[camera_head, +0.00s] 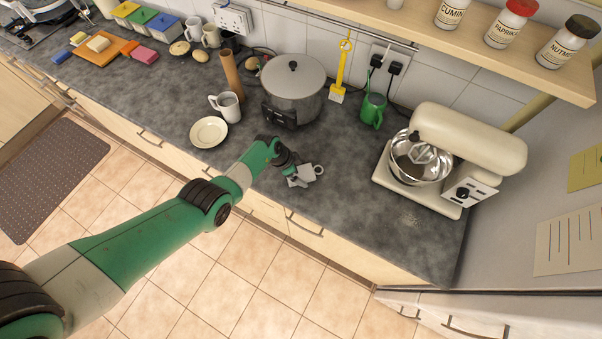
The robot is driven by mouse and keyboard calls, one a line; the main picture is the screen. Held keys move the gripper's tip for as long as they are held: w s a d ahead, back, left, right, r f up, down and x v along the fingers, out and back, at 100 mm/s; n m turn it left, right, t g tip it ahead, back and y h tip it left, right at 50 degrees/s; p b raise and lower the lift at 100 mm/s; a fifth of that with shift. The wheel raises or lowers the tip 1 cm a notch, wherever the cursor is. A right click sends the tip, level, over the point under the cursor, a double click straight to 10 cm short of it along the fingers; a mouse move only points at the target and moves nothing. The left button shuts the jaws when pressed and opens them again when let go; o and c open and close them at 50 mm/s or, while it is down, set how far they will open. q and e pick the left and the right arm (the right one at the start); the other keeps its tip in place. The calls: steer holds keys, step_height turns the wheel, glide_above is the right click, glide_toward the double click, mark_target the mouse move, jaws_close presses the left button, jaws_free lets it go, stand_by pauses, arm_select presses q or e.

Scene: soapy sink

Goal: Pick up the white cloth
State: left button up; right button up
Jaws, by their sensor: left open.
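My left arm reaches in from the lower left, and its left gripper (302,175) hangs low over the front part of the dark grey worktop (340,205). The gripper is open. A small pale piece (306,172) shows at its jaws; I cannot tell whether it is the white cloth, a small cup or part of the gripper itself. No other white cloth can be made out. My right gripper is not in view.
A grey pot (291,97) stands behind my gripper. A white plate (208,132) and white mug (229,107) are to the left. The worktop right of my gripper is clear.

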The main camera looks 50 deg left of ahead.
arm_select(q)
steer(key=shift+f, duration=0.15)
steer(key=c, duration=1.3)
